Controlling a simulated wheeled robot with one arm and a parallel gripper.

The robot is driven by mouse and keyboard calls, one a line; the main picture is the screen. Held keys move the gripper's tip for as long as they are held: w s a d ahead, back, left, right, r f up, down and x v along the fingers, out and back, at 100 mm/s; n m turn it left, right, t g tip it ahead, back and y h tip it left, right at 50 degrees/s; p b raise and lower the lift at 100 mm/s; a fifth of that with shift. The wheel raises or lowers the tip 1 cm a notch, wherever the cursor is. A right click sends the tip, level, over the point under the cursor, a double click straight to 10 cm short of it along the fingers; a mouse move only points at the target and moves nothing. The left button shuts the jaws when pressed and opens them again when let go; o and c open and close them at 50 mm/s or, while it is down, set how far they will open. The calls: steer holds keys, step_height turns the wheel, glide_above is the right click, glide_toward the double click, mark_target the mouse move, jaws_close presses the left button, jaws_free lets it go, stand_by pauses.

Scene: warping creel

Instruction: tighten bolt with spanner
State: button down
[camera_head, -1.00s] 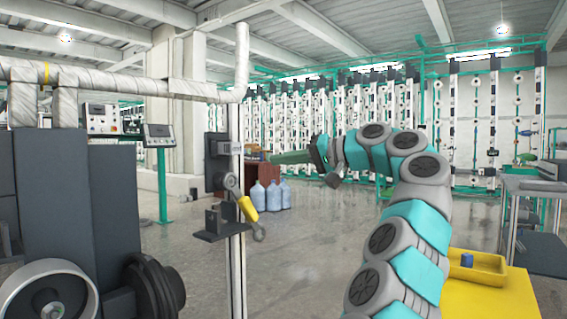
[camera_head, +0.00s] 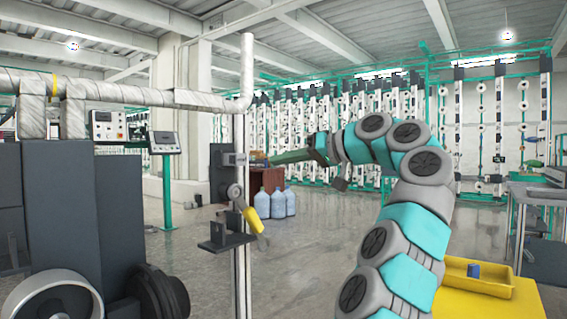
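A grey metal post (camera_head: 243,120) stands left of centre with a dark bracket (camera_head: 222,172) and a small dark shelf (camera_head: 226,242). A spanner-like tool with a yellow handle (camera_head: 252,217) hangs tilted on the post, below a round grey part (camera_head: 235,191). I cannot make out the bolt itself at this size. My gripper (camera_head: 285,158) is at the end of my arm, right of the post, pointing left at about the bracket's height. It appears apart from the yellow-handled tool.
Dark machine housings (camera_head: 62,210) with wheels fill the left. A control panel (camera_head: 165,142) stands on a green post. Blue bottles (camera_head: 277,204) stand behind the post. A yellow tray (camera_head: 478,277) with a blue item is at lower right. The middle floor is open.

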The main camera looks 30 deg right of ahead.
steer(key=shift+s+a+r+n+h, duration=0.2)
steer(key=shift+a+r+n, duration=0.2)
steer(key=shift+n, duration=0.3)
steer(key=shift+s+a+r+n+h, duration=0.15)
steer(key=shift+a+r+n, duration=0.1)
steer(key=shift+r+n, duration=0.35)
steer(key=shift+f, duration=0.2)
steer(key=s+a+f+n+t+h+b, duration=0.1)
steer(key=s+a+f+n+h+b, duration=0.2)
steer(key=s+a+n+b, duration=0.2)
steer(key=shift+s+a+f+n+b, duration=0.3)
steer(key=shift+a+n+b, duration=1.45)
steer(key=shift+n+b, duration=2)
steer(key=shift+w, duration=0.1)
